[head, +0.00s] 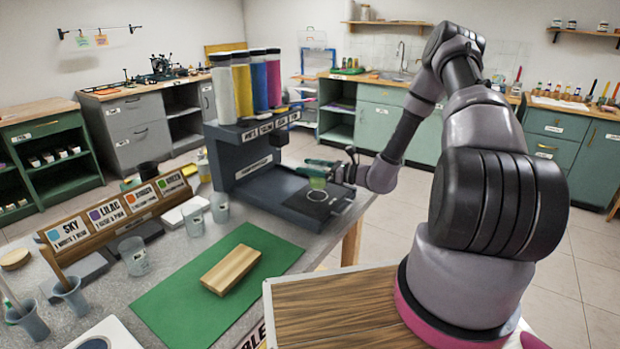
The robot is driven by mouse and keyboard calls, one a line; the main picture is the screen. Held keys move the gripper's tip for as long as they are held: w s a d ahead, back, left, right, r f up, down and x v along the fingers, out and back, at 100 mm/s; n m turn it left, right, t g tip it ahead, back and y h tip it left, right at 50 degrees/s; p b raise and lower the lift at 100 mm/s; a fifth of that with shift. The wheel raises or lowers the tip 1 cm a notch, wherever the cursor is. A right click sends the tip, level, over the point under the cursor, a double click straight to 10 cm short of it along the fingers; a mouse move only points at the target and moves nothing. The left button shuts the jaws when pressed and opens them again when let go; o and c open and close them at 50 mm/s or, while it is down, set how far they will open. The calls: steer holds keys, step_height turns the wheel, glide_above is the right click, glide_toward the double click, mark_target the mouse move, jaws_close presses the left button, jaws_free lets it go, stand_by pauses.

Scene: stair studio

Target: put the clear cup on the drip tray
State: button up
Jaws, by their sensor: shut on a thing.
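My gripper (328,170) is at the dispenser's front, shut on a small clear cup (317,183) that looks greenish. The cup is upright, over or on the drip tray (293,206), the dark flat plate at the dispenser's base with a ring marking. I cannot tell whether the cup's bottom touches the tray. The gripper's fingers partly cover the cup's upper part. The dispenser (240,150) has white, yellow, blue and magenta cylinders on top.
Several other clear cups, one of them here (133,255), stand on the grey counter to the left. A wooden block (231,270) lies on a green mat (170,305). A card rack (115,218) with colour recipes stands at the left. The counter's right edge is near the tray.

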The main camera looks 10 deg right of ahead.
steer(key=shift+f, duration=1.8)
steer(key=shift+f, duration=0.15)
steer(key=o, duration=1.5)
steer(key=v, duration=1.2)
steer(key=s+a+r+n+g+h, duration=0.25)
steer(key=s+r+n+g, duration=0.3)
steer(key=r, duration=0.45)
steer(key=s+a+r+n+g+h, duration=0.2)
steer(key=s+a+r+n+g, duration=0.2)
steer(key=r+n, duration=0.5)
steer(key=s+d+r+n+t+h, duration=0.1)
steer(key=s+r+n+t+h, duration=0.1)
steer(key=s+r, duration=0.3)
steer(key=s+d+r+n+t+h, duration=0.1)
steer(key=s+r+n+t+h, duration=0.1)
steer(key=s+r, duration=0.4)
steer(key=s+d+r+n+t+h, duration=0.2)
steer(key=s+r+t+h, duration=0.1)
steer(key=r, duration=0.7)
steer(key=shift+s+h, duration=0.85)
steer(key=shift+s, duration=0.45)
